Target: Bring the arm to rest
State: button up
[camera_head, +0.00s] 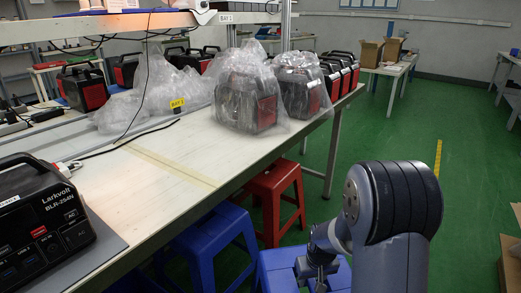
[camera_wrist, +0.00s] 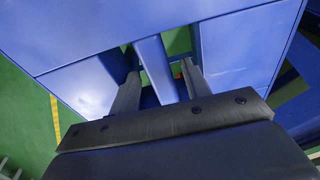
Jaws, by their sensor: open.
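My arm stands at the lower right of the head view, beside the long workbench (camera_head: 170,165). My gripper (camera_head: 318,283) hangs low at the end of the arm, in front of a blue stool (camera_head: 278,268). In the wrist view my gripper (camera_wrist: 162,75) shows two fingers spread apart. Blue stool surfaces (camera_wrist: 95,40) fill most of that view, with a blue strip between the fingers. I cannot tell whether the fingers touch the stool. No object is visibly held.
A black Larkvolt power unit (camera_head: 45,220) sits at the bench's near left. Plastic-wrapped units (camera_head: 250,100) stand at its far end. A red stool (camera_head: 275,195) and another blue stool (camera_head: 210,240) stand under the bench edge. Green floor (camera_head: 400,130) is clear behind the arm.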

notch_tip(320, 180, down, 2)
jog(key=shift+w+f, duration=0.1)
jog(key=shift+f, duration=0.15)
jog(key=shift+w, duration=0.1)
jog(key=shift+r+p, duration=0.6)
jog(key=shift+r, duration=1.1)
